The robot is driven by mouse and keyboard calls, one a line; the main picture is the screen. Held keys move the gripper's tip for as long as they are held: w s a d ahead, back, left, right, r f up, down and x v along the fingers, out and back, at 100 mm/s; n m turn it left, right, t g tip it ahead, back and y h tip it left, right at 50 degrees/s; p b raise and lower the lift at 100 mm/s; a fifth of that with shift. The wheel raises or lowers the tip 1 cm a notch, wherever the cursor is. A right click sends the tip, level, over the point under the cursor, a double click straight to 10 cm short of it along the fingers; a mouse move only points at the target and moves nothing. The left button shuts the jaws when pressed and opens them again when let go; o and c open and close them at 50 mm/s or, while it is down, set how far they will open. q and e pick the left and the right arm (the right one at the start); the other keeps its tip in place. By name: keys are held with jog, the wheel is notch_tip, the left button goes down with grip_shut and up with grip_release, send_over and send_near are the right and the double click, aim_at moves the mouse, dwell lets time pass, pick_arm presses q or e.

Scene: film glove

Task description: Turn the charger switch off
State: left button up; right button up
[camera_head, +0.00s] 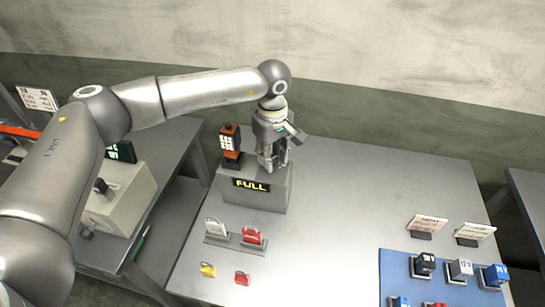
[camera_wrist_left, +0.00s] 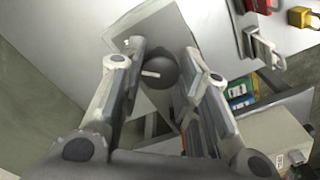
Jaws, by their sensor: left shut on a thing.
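The charger (camera_head: 272,199) is a grey box with a lit yellow "FULL" display, at the back left of the grey table. An orange-and-black handset (camera_head: 230,142) stands upright on its top left. My left gripper (camera_head: 271,163) points down over the charger's top right. In the left wrist view, my left gripper (camera_wrist_left: 166,60) is shut on a dark round switch knob (camera_wrist_left: 161,74) with a white mark, one finger on each side. The knob is hidden behind the fingers in the head view. My right gripper is in neither view.
Padlocks, red (camera_head: 252,236) and yellow (camera_head: 208,269) among them, lie in front of the charger. A blue mat (camera_head: 395,272) with several small blocks is at the right. A side table at left holds a beige box (camera_head: 127,203). The table's middle (camera_head: 345,210) is clear.

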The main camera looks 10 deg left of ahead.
pick_arm(q)
jog(key=n+b, duration=0.7)
jog(key=b, duration=0.2)
jog(key=shift+f+n, duration=0.2)
jog(key=shift+n, duration=0.2)
jog(key=n+b, duration=0.3)
jog(key=n, duration=0.1)
jog(key=shift+r+b, duration=0.1)
jog(key=shift+b, duration=0.25)
jog(key=n+b, duration=0.1)
jog(key=n, duration=0.2)
jog(key=shift+r+n+b, duration=0.1)
jog(key=shift+n+b, duration=0.2)
jog(key=shift+b, duration=0.1)
jog(key=shift+r+n+b, duration=0.1)
jog(key=shift+n+b, duration=0.35)
jog(key=shift+n, duration=0.45)
jog(key=o, duration=1)
jog(key=shift+o, duration=0.2)
